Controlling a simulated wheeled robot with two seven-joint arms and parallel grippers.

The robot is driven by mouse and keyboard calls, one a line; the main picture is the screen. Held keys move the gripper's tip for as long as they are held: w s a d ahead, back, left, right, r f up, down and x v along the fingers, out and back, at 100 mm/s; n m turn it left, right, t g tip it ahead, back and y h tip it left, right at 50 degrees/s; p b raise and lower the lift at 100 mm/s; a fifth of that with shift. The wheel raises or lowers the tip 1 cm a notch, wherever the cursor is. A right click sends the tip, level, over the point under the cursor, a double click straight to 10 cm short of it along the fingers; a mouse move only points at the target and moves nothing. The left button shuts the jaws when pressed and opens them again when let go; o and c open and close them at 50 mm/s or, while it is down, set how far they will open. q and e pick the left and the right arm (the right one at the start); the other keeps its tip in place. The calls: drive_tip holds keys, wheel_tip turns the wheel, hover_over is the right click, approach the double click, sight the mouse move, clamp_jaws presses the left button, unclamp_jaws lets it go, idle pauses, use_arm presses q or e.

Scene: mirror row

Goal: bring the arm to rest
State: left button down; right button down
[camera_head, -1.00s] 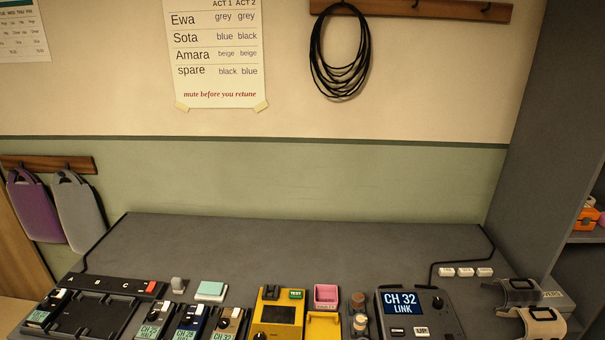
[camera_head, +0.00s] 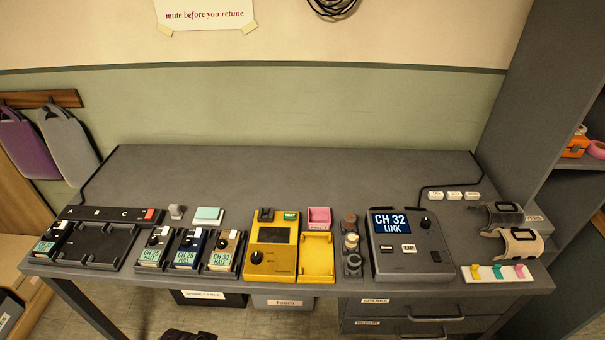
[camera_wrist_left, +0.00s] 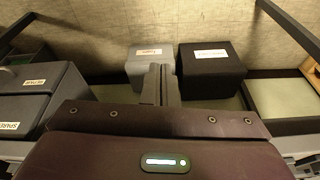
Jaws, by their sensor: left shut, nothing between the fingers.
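My left gripper (camera_wrist_left: 161,84) shows in the left wrist view with its two grey fingers together and nothing between them. It points toward the floor area under the table, in front of a grey bin (camera_wrist_left: 142,68) and a black bin (camera_wrist_left: 211,72), apart from the table's devices. In the head view only a dark piece, probably part of my left arm, shows at the bottom edge. My right gripper is in neither view.
The grey table (camera_head: 290,170) carries a charger row with several small packs, a yellow tester (camera_head: 271,255), a yellow tray (camera_head: 316,255), a console (camera_head: 408,245) reading CH 32 LINK, and cuffs (camera_head: 522,243). Its back half is clear. Drawers (camera_head: 410,322) sit below right.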

use_arm(q)
wheel_tip(320, 180, down, 14)
drive_tip(key=s, duration=0.2)
drive_tip(key=s+a+f+g, duration=0.1)
drive_tip(key=s+a+f, duration=0.1)
drive_tip(key=s+f, duration=0.8)
drive_tip(key=s+a+f+g, duration=0.1)
drive_tip(key=s+a+f, duration=0.1)
drive_tip(key=s+f, duration=0.9)
drive_tip(key=shift+s+f, duration=0.2)
drive_tip(key=shift+f, duration=0.5)
